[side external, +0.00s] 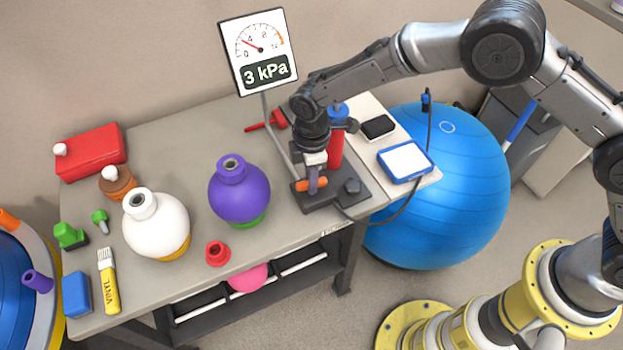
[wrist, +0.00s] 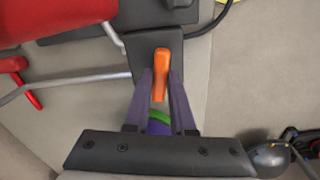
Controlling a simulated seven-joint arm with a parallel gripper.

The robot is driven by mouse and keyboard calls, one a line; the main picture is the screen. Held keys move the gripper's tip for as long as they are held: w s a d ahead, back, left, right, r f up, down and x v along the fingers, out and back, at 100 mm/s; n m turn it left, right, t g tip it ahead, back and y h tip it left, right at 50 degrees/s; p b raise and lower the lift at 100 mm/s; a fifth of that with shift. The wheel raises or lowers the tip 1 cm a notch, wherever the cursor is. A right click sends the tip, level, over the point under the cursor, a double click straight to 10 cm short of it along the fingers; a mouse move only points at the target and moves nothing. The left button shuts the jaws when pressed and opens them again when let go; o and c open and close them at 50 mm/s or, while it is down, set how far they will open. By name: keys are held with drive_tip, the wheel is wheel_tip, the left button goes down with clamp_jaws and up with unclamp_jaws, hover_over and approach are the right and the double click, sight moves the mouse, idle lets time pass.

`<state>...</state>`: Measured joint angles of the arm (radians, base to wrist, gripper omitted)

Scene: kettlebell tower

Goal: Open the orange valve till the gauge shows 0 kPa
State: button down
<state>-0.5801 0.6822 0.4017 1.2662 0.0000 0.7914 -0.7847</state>
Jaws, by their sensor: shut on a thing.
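The orange valve (side external: 311,184) is a small lever on a dark block at the table's right end. In the wrist view the orange valve (wrist: 162,68) lies between the fingertips. My gripper (side external: 315,176) comes down on it from above and is shut on it; the fingers (wrist: 160,92) cover part of the lever's lower end. The gauge (side external: 257,50) is a white dial on a post behind the block. Its display reads 3 kPa and its red needle points left, a little below the 4 mark.
A red cylinder (side external: 336,148) stands close behind my gripper. A black cable (side external: 398,214) runs from the block past the blue-framed pad (side external: 405,162).

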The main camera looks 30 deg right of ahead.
drive_tip(key=shift+n, duration=0.6)
drive_tip(key=c, duration=0.9)
unclamp_jaws()
drive_tip(key=shift+r, duration=3)
wheel_tip(320, 180, up, 14)
